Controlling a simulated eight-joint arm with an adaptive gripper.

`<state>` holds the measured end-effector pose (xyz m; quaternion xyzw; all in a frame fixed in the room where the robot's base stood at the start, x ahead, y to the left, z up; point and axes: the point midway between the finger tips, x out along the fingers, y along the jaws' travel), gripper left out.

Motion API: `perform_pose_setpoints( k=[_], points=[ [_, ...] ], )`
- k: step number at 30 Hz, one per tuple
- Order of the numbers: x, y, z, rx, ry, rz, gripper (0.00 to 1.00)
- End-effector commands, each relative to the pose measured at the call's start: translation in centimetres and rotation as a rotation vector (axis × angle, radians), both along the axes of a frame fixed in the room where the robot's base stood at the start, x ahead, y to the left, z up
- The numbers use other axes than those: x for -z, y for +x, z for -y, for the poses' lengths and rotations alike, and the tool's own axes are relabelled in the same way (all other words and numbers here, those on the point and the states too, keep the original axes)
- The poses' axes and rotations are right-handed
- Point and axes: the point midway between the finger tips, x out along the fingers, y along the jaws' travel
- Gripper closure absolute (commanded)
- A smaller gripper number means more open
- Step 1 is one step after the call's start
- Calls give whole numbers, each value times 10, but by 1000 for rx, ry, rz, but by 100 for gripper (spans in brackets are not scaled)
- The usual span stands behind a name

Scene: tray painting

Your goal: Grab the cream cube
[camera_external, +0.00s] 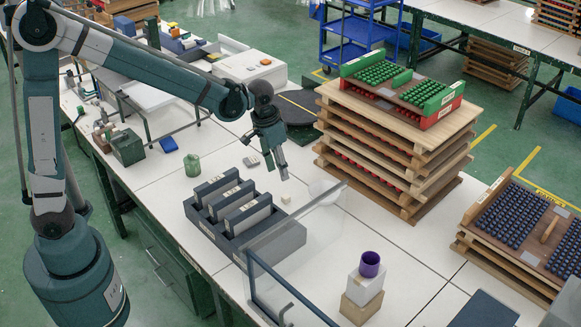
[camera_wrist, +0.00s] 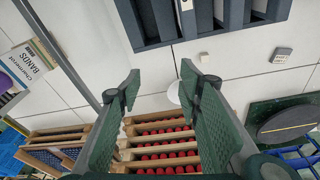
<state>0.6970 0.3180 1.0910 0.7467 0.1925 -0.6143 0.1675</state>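The cream cube (camera_external: 286,199) is small and stands on the white table, just right of the grey slotted rack. It also shows in the wrist view (camera_wrist: 204,57), up and to the right of my fingertips, with nothing touching it. My gripper (camera_external: 276,172) is above the table, a little above the cube in the outside view. In the wrist view my gripper (camera_wrist: 160,77) has its two green fingers spread wide and nothing between them.
The grey rack (camera_external: 213,232) holds several upright panels beside the cube. A clear panel (camera_external: 275,250) stands at the front. A tall stack of wooden trays (camera_external: 330,135) is to the right. A small grey device (camera_external: 251,161) lies behind the rack.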

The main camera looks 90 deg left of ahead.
Motion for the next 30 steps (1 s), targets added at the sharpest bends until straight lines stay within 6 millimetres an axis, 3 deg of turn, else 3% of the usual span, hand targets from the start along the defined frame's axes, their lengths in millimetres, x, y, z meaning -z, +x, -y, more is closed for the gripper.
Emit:
perform_pose_setpoints(
  k=[15, 30],
  points=[
    [100, 20, -98, -115, -47, -82, 65],
    [199, 16, -179, -213, -94, -151, 65]
  ],
)
